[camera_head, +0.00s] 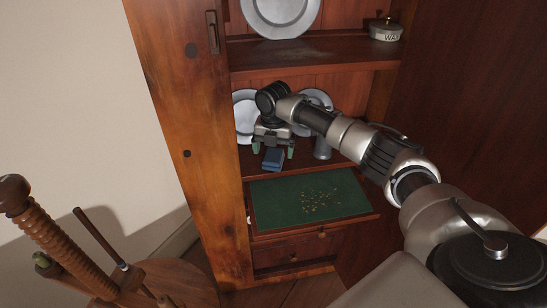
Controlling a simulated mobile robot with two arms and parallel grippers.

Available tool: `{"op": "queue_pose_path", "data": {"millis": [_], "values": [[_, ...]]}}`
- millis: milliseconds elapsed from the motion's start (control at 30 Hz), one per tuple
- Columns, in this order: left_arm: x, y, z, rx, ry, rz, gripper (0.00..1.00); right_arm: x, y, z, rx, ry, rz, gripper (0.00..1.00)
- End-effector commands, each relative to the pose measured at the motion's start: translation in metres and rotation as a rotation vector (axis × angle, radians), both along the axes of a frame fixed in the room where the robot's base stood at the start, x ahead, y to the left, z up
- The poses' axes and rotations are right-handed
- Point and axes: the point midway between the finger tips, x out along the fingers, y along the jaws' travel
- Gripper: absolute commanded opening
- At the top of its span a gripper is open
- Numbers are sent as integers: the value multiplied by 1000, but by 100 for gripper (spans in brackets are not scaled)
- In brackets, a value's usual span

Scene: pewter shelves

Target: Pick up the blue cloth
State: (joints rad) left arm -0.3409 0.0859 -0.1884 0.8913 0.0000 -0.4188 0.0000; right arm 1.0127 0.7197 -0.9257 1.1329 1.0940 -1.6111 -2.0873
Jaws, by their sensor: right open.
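A small folded blue cloth (273,159) lies on the cupboard's lower shelf, near its front edge. My right gripper (272,151) reaches in from the right and points down at the cloth. Its green-tipped fingers are apart, one on each side of the cloth. I cannot tell whether either finger touches it. My left gripper is not in view.
Pewter plates (245,114) stand behind the gripper, and a pewter cup (322,148) stands right of it. A green-topped pull-out board (282,195) with scattered bits juts out below. A WAX tin (386,30) sits above. A wooden stand (60,245) is at lower left.

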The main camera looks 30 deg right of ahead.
Motion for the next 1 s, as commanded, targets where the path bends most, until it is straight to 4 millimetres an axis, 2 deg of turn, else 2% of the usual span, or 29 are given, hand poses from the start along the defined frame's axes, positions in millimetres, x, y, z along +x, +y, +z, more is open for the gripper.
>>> {"op": "queue_pose_path", "data": {"millis": [233,367,567,667,900,967,1000], "values": [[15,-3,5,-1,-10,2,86,3,2,-39,-1,4,-1,92],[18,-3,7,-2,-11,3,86,3,2,-46,0,1,0,92],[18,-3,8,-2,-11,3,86,3,2,-47,-1,1,0,92],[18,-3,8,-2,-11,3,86,3,2,-46,-1,1,0,79],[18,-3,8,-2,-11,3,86,3,2,-46,-1,1,0,42],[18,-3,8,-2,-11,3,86,3,2,-46,-1,1,0,34],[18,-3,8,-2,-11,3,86,3,2,-46,-1,1,0,34]]}}
